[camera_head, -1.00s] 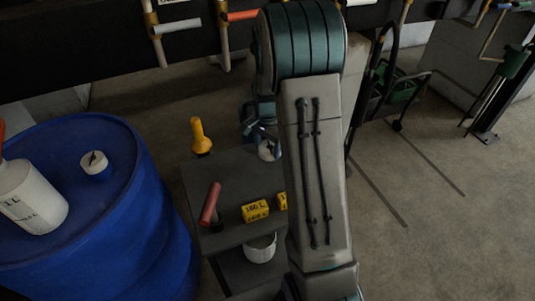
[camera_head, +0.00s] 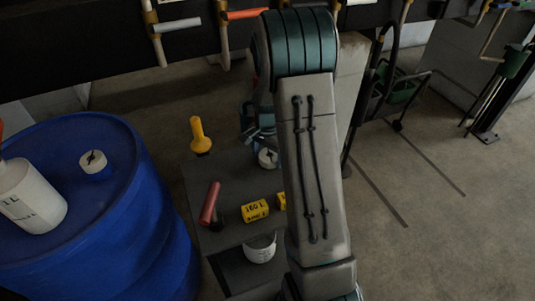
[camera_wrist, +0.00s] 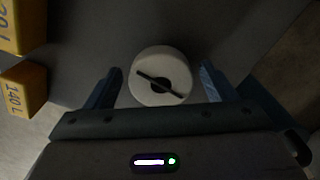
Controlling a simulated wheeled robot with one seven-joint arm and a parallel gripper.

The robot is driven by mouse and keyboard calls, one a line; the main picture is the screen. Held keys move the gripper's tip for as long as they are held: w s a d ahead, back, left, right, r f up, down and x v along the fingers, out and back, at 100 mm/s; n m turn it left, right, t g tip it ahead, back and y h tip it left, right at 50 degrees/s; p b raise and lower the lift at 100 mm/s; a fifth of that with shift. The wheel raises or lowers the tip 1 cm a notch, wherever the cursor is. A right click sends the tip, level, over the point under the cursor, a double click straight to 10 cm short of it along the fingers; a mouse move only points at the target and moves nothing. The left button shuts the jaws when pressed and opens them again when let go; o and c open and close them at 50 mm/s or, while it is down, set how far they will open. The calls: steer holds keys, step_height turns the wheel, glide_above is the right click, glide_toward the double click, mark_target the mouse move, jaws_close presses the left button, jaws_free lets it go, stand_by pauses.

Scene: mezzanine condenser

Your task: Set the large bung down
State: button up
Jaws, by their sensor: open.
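The large bung, a white round cap with a dark slotted centre, stands on the grey top of a low cart (camera_head: 225,180). In the wrist view the bung (camera_wrist: 160,77) lies between the two blue fingers of my gripper (camera_wrist: 162,85), with a gap on each side. My gripper is open around it. In the head view the bung (camera_head: 267,158) shows partly beside my gripper (camera_head: 258,135), which my arm partly hides.
A similar white cap (camera_head: 94,162) and a white bottle (camera_head: 30,195) are on a blue drum (camera_head: 130,240). The cart also holds a yellow-handled tool (camera_head: 200,135), a red-handled tool (camera_head: 210,204) and yellow labelled blocks (camera_head: 255,211). A white cup (camera_head: 260,248) is below.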

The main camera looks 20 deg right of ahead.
step_height(320, 180, up, 11)
steer(key=p, duration=0.1)
steer(key=s+a+r+n, duration=0.2)
steer(key=s+a+n, duration=0.1)
steer(key=s, duration=0.4)
steer(key=s+a+r+n+t, duration=0.1)
steer(key=s+a+r+n, duration=0.2)
steer(key=s+n, duration=0.2)
steer(key=s+a+r+n+t, duration=0.1)
steer(key=s+a+n, duration=0.3)
steer(key=s, duration=0.6)
steer(key=shift+r, duration=0.9)
steer(key=shift+a, duration=0.1)
